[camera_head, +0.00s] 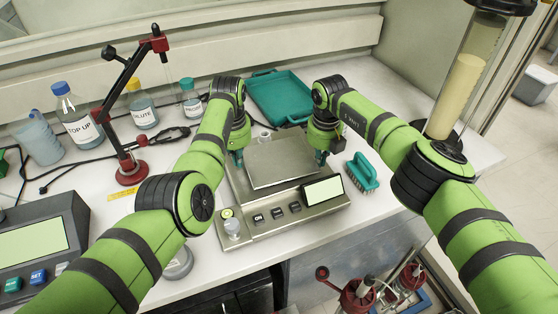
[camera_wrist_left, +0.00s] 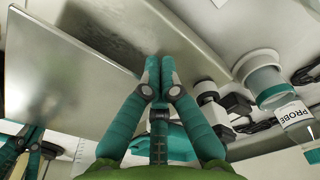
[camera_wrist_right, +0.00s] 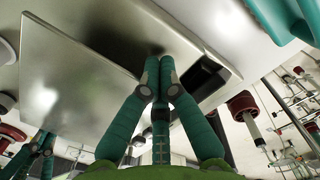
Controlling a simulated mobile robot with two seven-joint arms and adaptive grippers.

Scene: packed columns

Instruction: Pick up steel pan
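The steel pan (camera_head: 283,160) is a flat, square, bare metal plate over the body of the bench balance (camera_head: 283,213). My left gripper (camera_head: 238,157) points down beside the pan's left edge. My right gripper (camera_head: 320,157) points down beside its right edge. In the left wrist view the fingers (camera_wrist_left: 160,66) are together, with the pan (camera_wrist_left: 60,75) just left of them. In the right wrist view the fingers (camera_wrist_right: 158,68) are also together, with the pan (camera_wrist_right: 70,75) to their left. I see nothing between either pair of fingertips. Whether they touch the pan is unclear.
A teal tray (camera_head: 280,96) lies behind the balance. A teal brush (camera_head: 362,174) is close to its right. A red-based stand (camera_head: 131,172) and bottles (camera_head: 77,115) are at left; a tall cylinder (camera_head: 460,90) is at right. The bench's front edge is close.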

